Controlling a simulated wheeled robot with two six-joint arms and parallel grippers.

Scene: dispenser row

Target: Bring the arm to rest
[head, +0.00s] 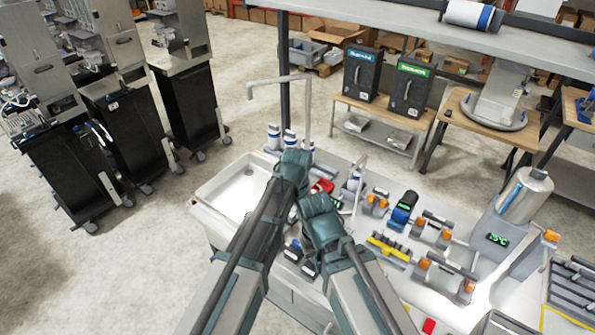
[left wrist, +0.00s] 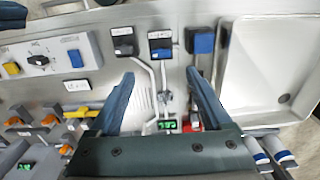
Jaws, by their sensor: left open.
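My left gripper (left wrist: 158,82) is open in the left wrist view, its two dark fingers spread apart. Nothing shows held between them. The fingers are over a light bench top (left wrist: 100,18) with small dispensers and a sink (left wrist: 275,75) at the right. In the head view both of my forearms rise from the bottom edge and are bent close together over the bench. They hide much of the left hand and part of the bench. I cannot make out the right gripper's jaws.
In the head view the sink (head: 237,190) is left of my arms, below a thin tap pipe (head: 275,80). Blue-and-white bottles (head: 273,138) stand beyond. A yellow rack (head: 390,247) and a steel cylinder unit (head: 525,193) are on the right. Open floor (head: 120,270) lies left.

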